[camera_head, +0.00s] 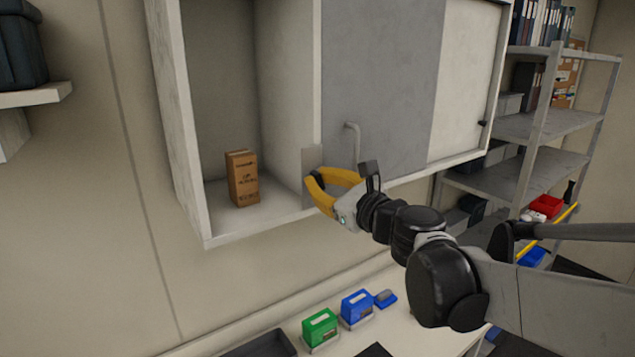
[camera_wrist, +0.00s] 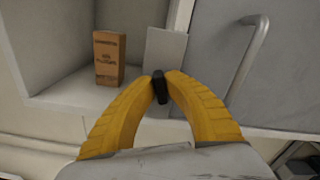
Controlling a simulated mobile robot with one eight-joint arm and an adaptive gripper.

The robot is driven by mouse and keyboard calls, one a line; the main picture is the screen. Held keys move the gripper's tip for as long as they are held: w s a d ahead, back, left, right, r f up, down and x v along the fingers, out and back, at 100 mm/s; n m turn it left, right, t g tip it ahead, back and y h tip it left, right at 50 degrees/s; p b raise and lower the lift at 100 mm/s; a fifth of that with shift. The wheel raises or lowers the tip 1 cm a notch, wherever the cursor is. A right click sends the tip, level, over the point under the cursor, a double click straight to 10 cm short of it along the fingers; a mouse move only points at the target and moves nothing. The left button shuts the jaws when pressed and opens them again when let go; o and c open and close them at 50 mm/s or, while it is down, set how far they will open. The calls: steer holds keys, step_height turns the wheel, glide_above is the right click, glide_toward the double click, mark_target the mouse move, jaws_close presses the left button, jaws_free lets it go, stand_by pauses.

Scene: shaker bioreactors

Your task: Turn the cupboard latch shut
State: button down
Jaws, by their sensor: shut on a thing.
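The wall cupboard (camera_head: 191,120) has its left section uncovered and a grey door panel (camera_head: 375,75) over the middle. A bent metal handle (camera_head: 356,150) is on the door, and it also shows in the wrist view (camera_wrist: 248,65). A small dark latch knob (camera_wrist: 160,88) sits in front of a light metal plate (camera_wrist: 166,52) at the cupboard's lower front edge. My gripper (camera_wrist: 161,80) has its yellow fingertips shut on the latch knob, one finger on each side. In the head view my gripper (camera_head: 314,182) hides the knob.
A brown box (camera_head: 242,178) stands inside the open left section. Below is a counter (camera_head: 400,330) with a green box (camera_head: 320,327) and a blue box (camera_head: 357,307). A shelving rack (camera_head: 530,125) stands at the right.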

steer(key=n+b, duration=0.1)
steer(key=n, duration=1.2)
steer(key=shift+f+n+b, duration=0.1)
steer(key=shift+n+b, duration=0.2)
steer(key=shift+b, duration=0.1)
steer(key=shift+a, duration=0.1)
steer(key=c, duration=1.5)
jaws_free()
steer(key=shift+o, duration=0.2)
steer(key=v, duration=1.2)
